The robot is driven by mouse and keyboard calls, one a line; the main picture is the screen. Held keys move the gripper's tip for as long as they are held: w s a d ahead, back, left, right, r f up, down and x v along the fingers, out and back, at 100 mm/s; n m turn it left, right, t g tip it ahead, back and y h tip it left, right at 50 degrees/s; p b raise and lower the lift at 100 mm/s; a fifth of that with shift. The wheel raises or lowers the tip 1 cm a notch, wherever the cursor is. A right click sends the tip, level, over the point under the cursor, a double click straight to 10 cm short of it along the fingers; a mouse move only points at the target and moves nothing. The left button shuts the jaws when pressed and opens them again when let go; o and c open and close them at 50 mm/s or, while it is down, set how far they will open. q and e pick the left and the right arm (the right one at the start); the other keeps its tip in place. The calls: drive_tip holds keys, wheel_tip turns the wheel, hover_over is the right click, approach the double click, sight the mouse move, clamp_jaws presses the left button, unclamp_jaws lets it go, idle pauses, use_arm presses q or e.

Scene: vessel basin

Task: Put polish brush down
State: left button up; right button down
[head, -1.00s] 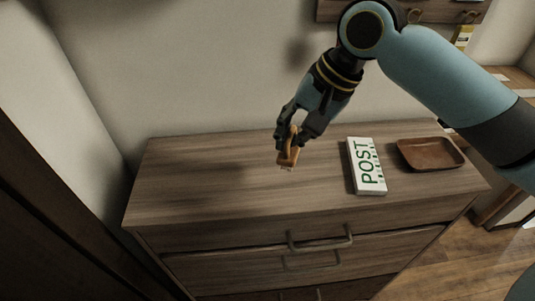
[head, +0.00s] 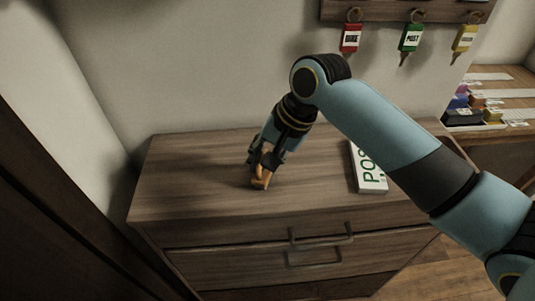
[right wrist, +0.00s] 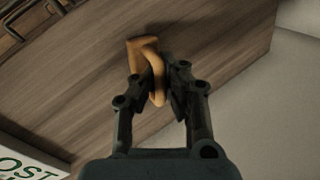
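The polish brush (head: 260,183) is a small orange-brown wooden brush low at the left-middle of the dresser top. In the right wrist view its curved handle (right wrist: 156,72) lies between the two dark fingers of my right gripper (right wrist: 160,88), which look closed on it. In the head view the right gripper (head: 265,165) reaches down to the brush from above. The brush is at or very close to the wood; I cannot tell whether it touches. Its bristles are hidden. My left gripper is not in view.
The wooden dresser top (head: 200,170) is bare around the brush. A white POST box (head: 370,181) stands to the right, partly behind my right arm. Tagged keys (head: 410,40) hang on the wall rack. A drawer handle (head: 320,238) juts from the front.

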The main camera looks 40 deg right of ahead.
drive_tip(key=shift+f, duration=0.1)
drive_tip(key=c, duration=1.5)
unclamp_jaws()
drive_tip(key=v, duration=1.2)
drive_tip(key=shift+r, duration=0.2)
drive_tip(key=shift+s+d, duration=0.1)
drive_tip(key=shift+s, duration=0.05)
